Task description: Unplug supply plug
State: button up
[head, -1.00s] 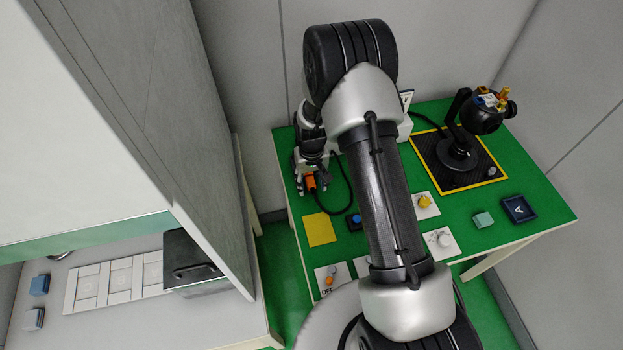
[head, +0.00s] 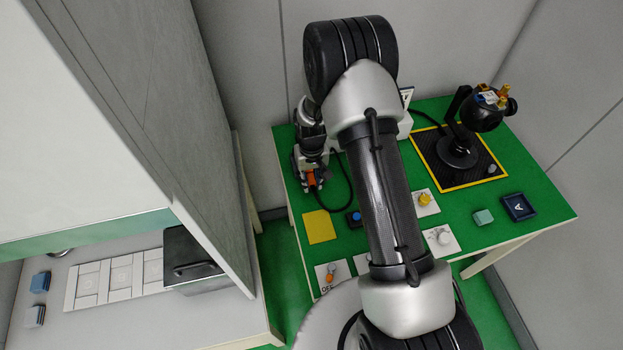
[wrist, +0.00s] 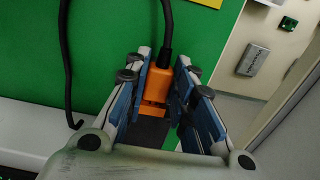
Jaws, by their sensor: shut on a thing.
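The supply plug is orange with a black cable; in the head view the plug (head: 311,180) shows at the left end of the green table, partly hidden by my gripper (head: 312,176). In the wrist view the plug (wrist: 158,84) lies between the two blue-padded fingers of my gripper (wrist: 160,95), which are shut on it. Its black cable (wrist: 166,28) runs away from the gripper. A dark block shows just below the plug in the wrist view; whether the plug is seated in a socket cannot be told.
A tall grey cabinet wall (head: 190,130) stands left of the table. My arm hides the table's middle.

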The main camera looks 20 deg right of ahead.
grip_shut()
jog(key=shift+s, duration=1.25)
dwell(0.4)
jog(key=shift+s+f+p, duration=0.1)
jog(key=shift+s+p, duration=0.2)
jog(key=shift+s, duration=1.05)
jog(key=shift+r+p, duration=1.3)
jog(key=shift+r, duration=0.75)
